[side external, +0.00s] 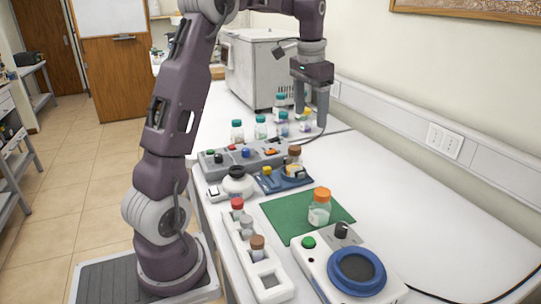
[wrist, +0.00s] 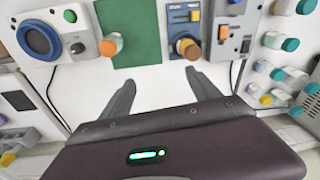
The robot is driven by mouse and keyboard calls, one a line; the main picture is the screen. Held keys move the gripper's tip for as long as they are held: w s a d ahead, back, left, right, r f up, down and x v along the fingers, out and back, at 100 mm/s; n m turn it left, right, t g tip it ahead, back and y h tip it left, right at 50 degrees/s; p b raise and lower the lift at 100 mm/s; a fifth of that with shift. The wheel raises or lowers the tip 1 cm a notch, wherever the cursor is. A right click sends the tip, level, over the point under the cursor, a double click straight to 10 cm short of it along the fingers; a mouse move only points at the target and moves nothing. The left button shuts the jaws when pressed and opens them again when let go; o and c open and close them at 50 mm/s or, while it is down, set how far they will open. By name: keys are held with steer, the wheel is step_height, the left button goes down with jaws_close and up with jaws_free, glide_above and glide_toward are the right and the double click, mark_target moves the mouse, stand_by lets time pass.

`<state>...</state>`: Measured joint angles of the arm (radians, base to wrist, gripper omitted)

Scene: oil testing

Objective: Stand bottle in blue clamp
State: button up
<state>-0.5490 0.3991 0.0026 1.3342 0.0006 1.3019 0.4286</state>
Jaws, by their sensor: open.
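The blue clamp (side external: 271,184) is a flat blue unit with a yellow knob, at mid-bench; it shows at the top of the wrist view (wrist: 178,14). A brown-capped bottle (side external: 294,157) stands upright at its far end, also in the wrist view (wrist: 187,47); whether the jaws grip it is unclear. An orange-capped clear bottle (side external: 319,209) with pale contents stands on a green mat (side external: 284,222); its cap shows in the wrist view (wrist: 110,45). My gripper (side external: 311,115) is open and empty, beyond the clamp near the rear bottles. Its fingers (wrist: 160,80) show apart over bare bench.
Several teal- and yellow-capped bottles (side external: 260,127) stand at the back. A grey control box (side external: 225,160) lies beside the clamp. A white rack (side external: 262,268) with small bottles and a blue-ringed device (side external: 356,270) are in front. The bench's right side is clear.

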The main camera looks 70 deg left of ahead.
steer(key=s+d+r+m+t, duration=0.1)
steer(key=s+d+r+t, duration=0.25)
steer(key=s+d, duration=1.35)
steer(key=s+d+f+t, duration=0.1)
steer(key=s+d+f, duration=0.3)
steer(key=s+d, duration=0.2)
steer(key=shift+s+f+h, duration=0.3)
steer(key=shift+s+f, duration=0.1)
steer(key=shift+s, duration=0.15)
